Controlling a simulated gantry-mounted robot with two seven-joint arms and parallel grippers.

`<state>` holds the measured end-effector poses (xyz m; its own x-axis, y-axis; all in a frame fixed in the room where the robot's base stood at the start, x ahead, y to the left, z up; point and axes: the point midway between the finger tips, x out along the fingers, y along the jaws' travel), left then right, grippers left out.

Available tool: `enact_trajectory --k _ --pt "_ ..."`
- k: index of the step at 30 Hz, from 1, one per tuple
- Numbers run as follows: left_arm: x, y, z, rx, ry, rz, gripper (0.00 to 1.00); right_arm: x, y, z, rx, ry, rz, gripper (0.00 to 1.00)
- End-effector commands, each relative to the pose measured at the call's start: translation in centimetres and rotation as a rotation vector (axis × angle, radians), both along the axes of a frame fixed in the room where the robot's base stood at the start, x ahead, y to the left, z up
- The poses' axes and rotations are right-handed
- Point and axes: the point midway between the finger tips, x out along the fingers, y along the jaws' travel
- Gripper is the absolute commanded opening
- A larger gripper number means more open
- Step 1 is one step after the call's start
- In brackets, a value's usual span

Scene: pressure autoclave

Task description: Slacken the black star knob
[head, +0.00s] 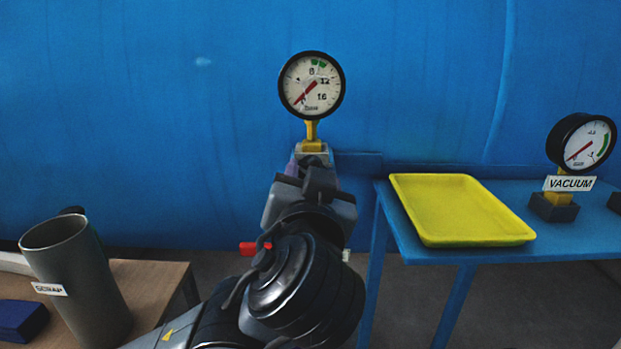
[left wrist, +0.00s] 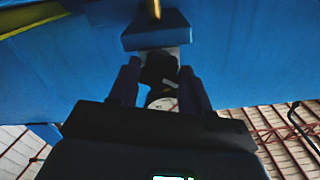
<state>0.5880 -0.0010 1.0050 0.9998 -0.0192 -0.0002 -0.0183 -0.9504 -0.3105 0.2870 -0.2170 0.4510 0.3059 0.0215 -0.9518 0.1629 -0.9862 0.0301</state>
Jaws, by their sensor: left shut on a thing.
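The black star knob (left wrist: 158,68) shows in the left wrist view, below a blue block and between the two fingers of my left gripper (left wrist: 158,88). The fingers are shut on its sides. A small pale mark shows on the knob's dark face. In the head view my left gripper (head: 308,168) reaches up to the fitting under the round pressure gauge (head: 311,85), and its body hides the knob. The gauge's red needle points to the lower left. My right gripper is in neither view.
A blue table (head: 412,245) at right carries a yellow tray (head: 460,208) and a gauge labelled VACUUM (head: 583,143). At lower left, a grey SCRAP bin (head: 75,285) stands by a dark blue box (head: 20,320) on a wooden table. The blue wall (head: 150,120) is close behind.

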Motion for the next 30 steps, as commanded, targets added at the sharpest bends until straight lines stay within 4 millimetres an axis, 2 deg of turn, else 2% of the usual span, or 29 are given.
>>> enact_trajectory --k 9,22,23,27,30 --pt "0.0 0.01 0.01 -0.088 0.002 0.0 0.17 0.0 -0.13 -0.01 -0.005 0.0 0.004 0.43" --pt "0.0 -0.01 0.02 -0.097 0.002 0.0 0.17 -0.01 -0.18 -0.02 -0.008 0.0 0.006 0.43" --pt "0.0 -0.01 0.02 -0.097 0.002 0.0 0.49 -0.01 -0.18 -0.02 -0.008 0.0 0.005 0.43" --pt "0.0 -0.01 0.02 -0.096 0.002 0.0 0.7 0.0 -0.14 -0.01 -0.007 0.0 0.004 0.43" --pt "0.0 -0.01 0.02 -0.096 0.002 0.0 0.73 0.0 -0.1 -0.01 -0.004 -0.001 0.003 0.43"
